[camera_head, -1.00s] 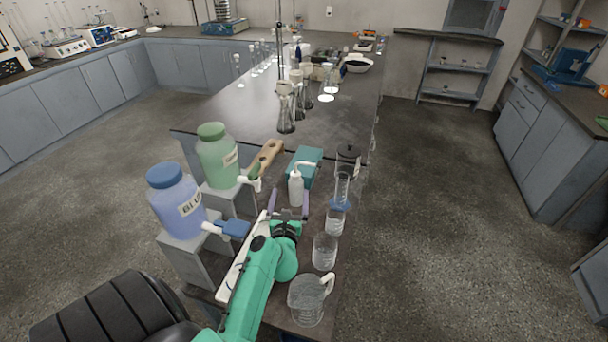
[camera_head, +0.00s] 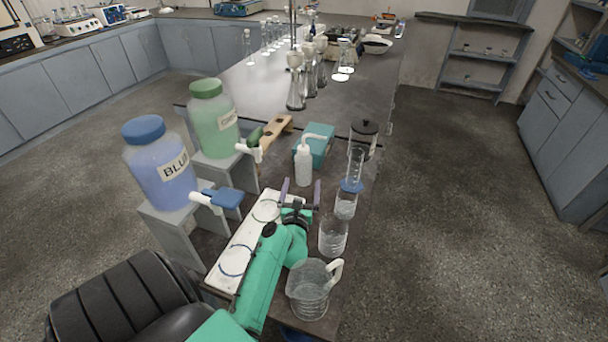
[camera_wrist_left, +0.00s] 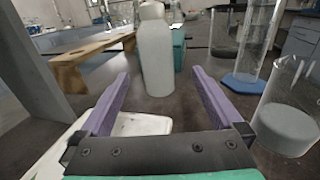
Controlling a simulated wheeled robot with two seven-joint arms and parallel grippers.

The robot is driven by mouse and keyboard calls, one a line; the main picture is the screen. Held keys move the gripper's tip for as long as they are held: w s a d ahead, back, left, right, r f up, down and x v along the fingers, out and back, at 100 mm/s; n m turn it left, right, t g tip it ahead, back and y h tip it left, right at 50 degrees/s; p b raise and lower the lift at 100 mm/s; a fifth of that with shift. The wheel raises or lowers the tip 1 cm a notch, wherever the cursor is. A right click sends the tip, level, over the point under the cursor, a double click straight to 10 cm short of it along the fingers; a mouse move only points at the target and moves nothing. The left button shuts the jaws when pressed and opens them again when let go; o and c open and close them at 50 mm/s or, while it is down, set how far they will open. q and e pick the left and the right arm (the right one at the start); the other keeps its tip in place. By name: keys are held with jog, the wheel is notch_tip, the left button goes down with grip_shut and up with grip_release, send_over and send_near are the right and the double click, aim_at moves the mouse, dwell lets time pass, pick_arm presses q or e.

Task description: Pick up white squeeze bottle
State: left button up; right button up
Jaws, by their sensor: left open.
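The white squeeze bottle (camera_head: 303,166) stands upright on the dark bench, in front of a teal box (camera_head: 318,148). In the left wrist view the bottle (camera_wrist_left: 155,52) stands ahead, between and beyond the fingertips. My left gripper (camera_head: 300,185) is open with purple fingers, on the near side of the bottle and apart from it. In the left wrist view its two fingers (camera_wrist_left: 159,78) are spread with nothing between them. My right gripper is not in view.
A white tray (camera_head: 222,272) lies left of my arm. Blue (camera_head: 158,175) and green (camera_head: 213,125) jugs stand on grey stands at left. A beaker (camera_head: 333,234), pitcher (camera_head: 308,292), and blue-based cylinder (camera_head: 352,186) stand at right. A wooden rack (camera_head: 272,135) lies behind left.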

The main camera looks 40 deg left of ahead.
aim_at(302, 171)
pick_arm(q)
jog(key=x, duration=0.7)
jog(key=shift+s+a+r+p, duration=0.1)
jog(key=shift+a+r+p, duration=0.15)
jog(key=shift+r+p, duration=0.15)
jog(key=shift+s+d+r, duration=0.1)
jog(key=shift+s, duration=0.05)
jog(key=c, duration=0.7)
jog(key=shift+r, duration=0.15)
